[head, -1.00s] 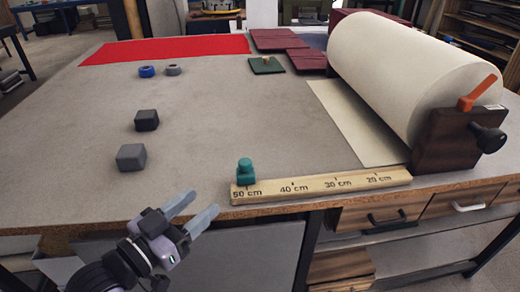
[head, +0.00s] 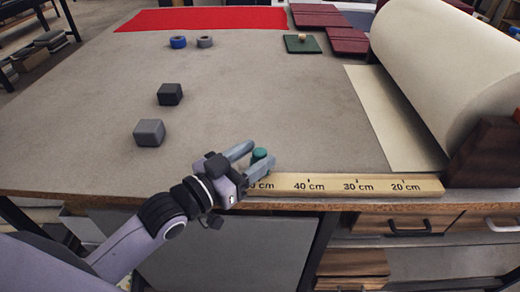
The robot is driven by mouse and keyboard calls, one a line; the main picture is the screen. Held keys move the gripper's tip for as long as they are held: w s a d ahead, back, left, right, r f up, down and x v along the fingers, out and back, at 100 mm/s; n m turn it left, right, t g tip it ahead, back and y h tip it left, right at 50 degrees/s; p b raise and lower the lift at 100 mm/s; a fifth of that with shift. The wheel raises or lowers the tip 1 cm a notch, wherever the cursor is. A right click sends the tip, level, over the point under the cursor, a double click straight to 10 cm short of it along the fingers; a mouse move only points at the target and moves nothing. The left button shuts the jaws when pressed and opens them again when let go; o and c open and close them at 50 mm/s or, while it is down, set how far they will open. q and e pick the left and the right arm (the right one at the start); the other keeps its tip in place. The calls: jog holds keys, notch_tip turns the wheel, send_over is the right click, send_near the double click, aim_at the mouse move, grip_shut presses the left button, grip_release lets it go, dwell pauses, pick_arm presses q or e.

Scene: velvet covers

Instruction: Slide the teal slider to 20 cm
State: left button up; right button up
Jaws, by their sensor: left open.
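The teal slider (head: 260,155) sits at the left end of the wooden ruler (head: 330,184), by the 50 cm mark, which is partly covered. The ruler lies along the table's front edge, with 40, 30 and 20 cm marks running to the right. My left gripper (head: 254,156) is open, with its two fingers on either side of the slider's top. The fingers hide the slider's lower part, and I cannot tell whether they touch it. My right gripper is not in view.
A large cream roll (head: 440,60) on a dark wooden stand (head: 484,150) stands right of the ruler's end. Two tape rings (head: 178,42) (head: 205,42) are farther back.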

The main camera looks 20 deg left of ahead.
pick_arm(q)
jog(key=shift+x, duration=1)
grip_shut()
